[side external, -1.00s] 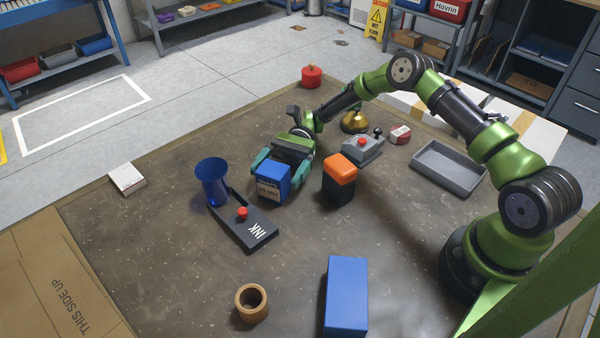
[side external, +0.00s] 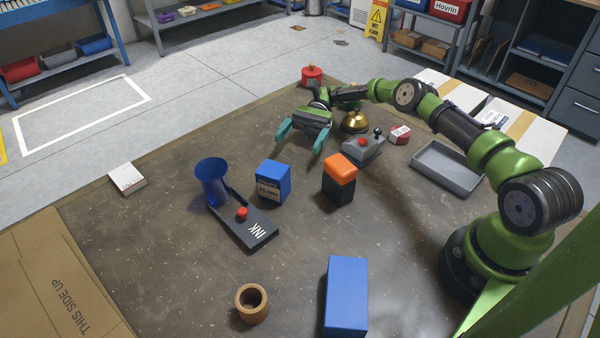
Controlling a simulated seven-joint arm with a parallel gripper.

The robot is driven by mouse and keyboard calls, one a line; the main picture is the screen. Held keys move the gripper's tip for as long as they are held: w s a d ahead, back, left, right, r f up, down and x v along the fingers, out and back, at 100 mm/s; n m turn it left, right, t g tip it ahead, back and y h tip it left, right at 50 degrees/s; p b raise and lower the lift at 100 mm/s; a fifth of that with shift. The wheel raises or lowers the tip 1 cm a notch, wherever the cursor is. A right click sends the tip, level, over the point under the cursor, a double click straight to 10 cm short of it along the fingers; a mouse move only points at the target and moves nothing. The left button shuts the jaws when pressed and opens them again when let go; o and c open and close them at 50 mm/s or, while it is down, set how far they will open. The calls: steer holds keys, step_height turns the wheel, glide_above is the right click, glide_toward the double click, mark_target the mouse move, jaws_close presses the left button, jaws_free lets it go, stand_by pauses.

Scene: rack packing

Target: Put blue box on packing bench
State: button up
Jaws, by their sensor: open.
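A small blue box (side external: 272,183) with a pale printed label stands upright on the dark brown work surface (side external: 180,265), near the middle. A larger plain blue block (side external: 346,296) lies at the front. I cannot tell from the view which one the task names. My gripper (side external: 301,143) is open and empty, behind the small labelled box and apart from it, with its teal fingers spread.
A joystick box (side external: 361,148), brass bell (side external: 355,121) and grey tray (side external: 447,169) stand at right.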

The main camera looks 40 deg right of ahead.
steer(key=s+a+r+n+t+h, duration=0.25)
steer(key=s+r+h, duration=0.2)
steer(key=r, duration=0.35)
steer(key=s+a+r+n+t+h, duration=0.1)
steer(key=s+a+r+n+h, duration=0.25)
steer(key=r+h, duration=0.35)
steer(key=s+d+r+n+t+h, duration=0.1)
steer(key=s+d+r+t, duration=0.1)
steer(key=s+t, duration=0.3)
steer(key=s+d+r+n+t+h, duration=0.2)
steer(key=s+d+r+t, duration=0.1)
steer(key=s, duration=0.9)
steer(key=r+t, duration=0.1)
steer(key=t, duration=0.1)
steer(key=shift+r+t, duration=0.3)
steer(key=shift+t, duration=0.05)
